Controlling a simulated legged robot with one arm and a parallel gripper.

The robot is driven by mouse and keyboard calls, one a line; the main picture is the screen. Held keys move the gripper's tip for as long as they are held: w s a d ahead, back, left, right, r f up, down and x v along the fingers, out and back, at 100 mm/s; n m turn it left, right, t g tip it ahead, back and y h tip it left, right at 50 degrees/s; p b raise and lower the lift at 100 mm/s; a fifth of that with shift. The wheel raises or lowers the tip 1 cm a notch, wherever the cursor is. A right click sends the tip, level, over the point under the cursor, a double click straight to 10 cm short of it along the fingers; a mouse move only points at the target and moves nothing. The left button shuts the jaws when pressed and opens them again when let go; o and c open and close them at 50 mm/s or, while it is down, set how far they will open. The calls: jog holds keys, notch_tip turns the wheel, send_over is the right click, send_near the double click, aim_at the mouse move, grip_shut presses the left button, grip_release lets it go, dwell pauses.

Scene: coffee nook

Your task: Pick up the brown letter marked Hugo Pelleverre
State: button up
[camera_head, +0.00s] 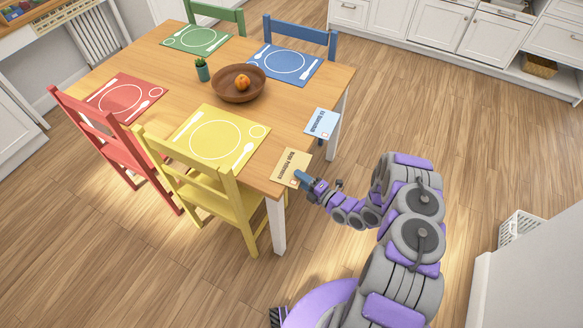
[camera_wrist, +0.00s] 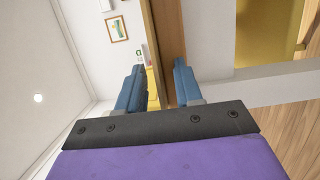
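The brown letter (camera_head: 290,165) lies at the near right corner of the wooden table (camera_head: 265,180), partly past its edge. It bears a line of dark writing, too small to read surely, and a small stamp-like mark. My gripper (camera_head: 301,179) is at the letter's near edge. In the wrist view, my gripper (camera_wrist: 160,78) has its two blue fingers apart, with a gap between them. A brown edge-on strip shows between and beyond the fingertips; I cannot tell letter from table edge there. Whether the fingers touch the letter is unclear.
A light blue letter (camera_head: 321,123) lies farther along the table's right edge. A yellow placemat (camera_head: 215,135), a brown bowl (camera_head: 238,88) with an orange fruit and a small plant (camera_head: 202,70) are on the table. A yellow chair (camera_head: 215,190) stands nearby.

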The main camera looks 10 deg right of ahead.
grip_shut()
dwell(0.4)
jog(key=shift+r, duration=0.15)
